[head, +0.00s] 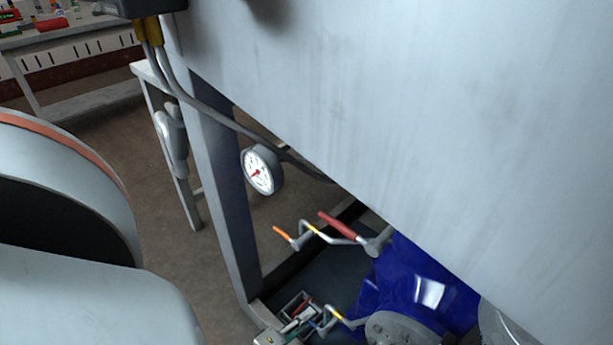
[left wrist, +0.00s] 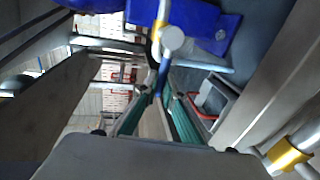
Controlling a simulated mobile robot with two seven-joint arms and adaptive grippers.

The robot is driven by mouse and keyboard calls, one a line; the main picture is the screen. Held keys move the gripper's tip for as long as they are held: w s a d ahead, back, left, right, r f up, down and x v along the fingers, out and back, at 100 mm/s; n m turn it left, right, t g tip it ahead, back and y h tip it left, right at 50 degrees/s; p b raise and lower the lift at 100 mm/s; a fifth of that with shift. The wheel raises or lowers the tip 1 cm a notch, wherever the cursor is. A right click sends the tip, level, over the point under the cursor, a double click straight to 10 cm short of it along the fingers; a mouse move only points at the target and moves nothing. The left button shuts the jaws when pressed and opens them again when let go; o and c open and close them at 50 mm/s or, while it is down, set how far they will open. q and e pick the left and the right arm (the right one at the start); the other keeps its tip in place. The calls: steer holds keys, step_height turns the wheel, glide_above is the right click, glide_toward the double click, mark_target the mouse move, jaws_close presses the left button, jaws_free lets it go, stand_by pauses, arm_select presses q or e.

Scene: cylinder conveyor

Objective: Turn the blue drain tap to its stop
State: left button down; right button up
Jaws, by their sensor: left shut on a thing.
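The blue drain tap shows low in the head view as a thin cranked lever with a yellow band and a blue handle (head: 325,326), beside the grey flange of a blue pump body (head: 425,285). In the left wrist view the blue handle (left wrist: 163,76) points down between the two green-padded fingers. My left gripper (left wrist: 158,100) is shut on this handle near its end. In the head view the left gripper (head: 303,324) is small and partly cut off at the bottom edge. My right gripper is in neither view.
A big grey panel (head: 400,110) overhangs the tap. A red lever (head: 340,226), an orange-tipped lever (head: 282,234) and a round gauge (head: 260,171) are above it. A frame leg (head: 222,190) stands to the left. An open box (head: 290,301) lies close behind the gripper.

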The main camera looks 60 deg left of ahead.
arm_select(q)
steer(key=shift+f, duration=0.1)
stand_by(0.3)
steer(key=c, duration=2.2)
jaws_free()
steer(key=shift+o, duration=0.2)
steer(key=shift+s, duration=0.1)
steer(key=v, duration=0.7)
steer(key=shift+s, duration=0.15)
steer(key=shift+d, duration=0.1)
